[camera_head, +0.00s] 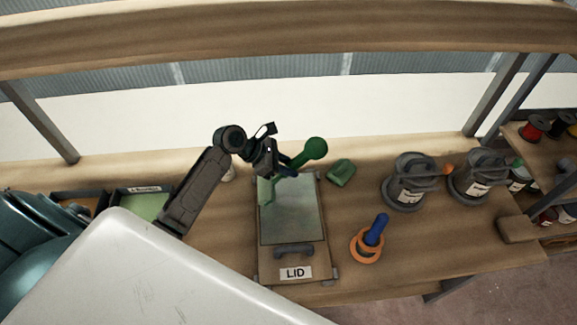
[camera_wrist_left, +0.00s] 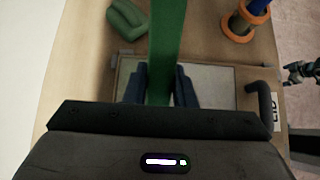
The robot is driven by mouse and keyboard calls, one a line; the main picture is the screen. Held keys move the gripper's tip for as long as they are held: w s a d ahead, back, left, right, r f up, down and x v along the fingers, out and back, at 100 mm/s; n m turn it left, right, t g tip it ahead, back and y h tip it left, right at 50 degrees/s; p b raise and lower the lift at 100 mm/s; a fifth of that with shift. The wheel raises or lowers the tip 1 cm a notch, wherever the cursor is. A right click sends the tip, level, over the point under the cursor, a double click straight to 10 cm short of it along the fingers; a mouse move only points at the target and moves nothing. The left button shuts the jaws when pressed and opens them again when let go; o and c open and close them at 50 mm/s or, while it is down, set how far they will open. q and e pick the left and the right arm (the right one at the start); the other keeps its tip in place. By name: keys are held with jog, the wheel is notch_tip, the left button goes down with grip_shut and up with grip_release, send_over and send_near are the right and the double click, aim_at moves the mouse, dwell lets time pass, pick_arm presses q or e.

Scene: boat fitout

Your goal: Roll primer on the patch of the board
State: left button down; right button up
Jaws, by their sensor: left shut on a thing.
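The board (camera_head: 264,262), labelled LID, lies on the wooden bench with a dark handle near its front edge. Its pale grey-green patch (camera_head: 292,220) also shows in the left wrist view (camera_wrist_left: 215,85). My left gripper (camera_head: 287,171) is over the board's back edge, shut on a green tool, taken as the roller (camera_head: 315,148), with a round knob. In the left wrist view the green shaft (camera_wrist_left: 162,45) runs between the blue fingertips. A green shape at the patch's back left is partly hidden, so contact is unclear. A dark mechanism, perhaps my right gripper (camera_wrist_left: 302,72), shows at the right edge.
A green block (camera_head: 341,172) lies right of the board. An orange ring with a blue handle (camera_head: 376,230) is at front right. Two grey lidded pots (camera_head: 408,185) (camera_head: 478,178) stand further right. Trays (camera_head: 143,203) sit left. A beam crosses above.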

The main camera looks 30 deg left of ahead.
pick_arm(q)
jog(key=shift+f, duration=0.5)
dwell(0.4)
jog(key=shift+f, duration=0.5)
jog(key=shift+w+d+r, duration=0.15)
jog(key=shift+d, duration=0.1)
jog(key=w+d+p, duration=0.2)
jog(key=d, duration=0.1)
jog(key=shift+w+d, duration=0.1)
jog(key=shift+d, duration=0.2)
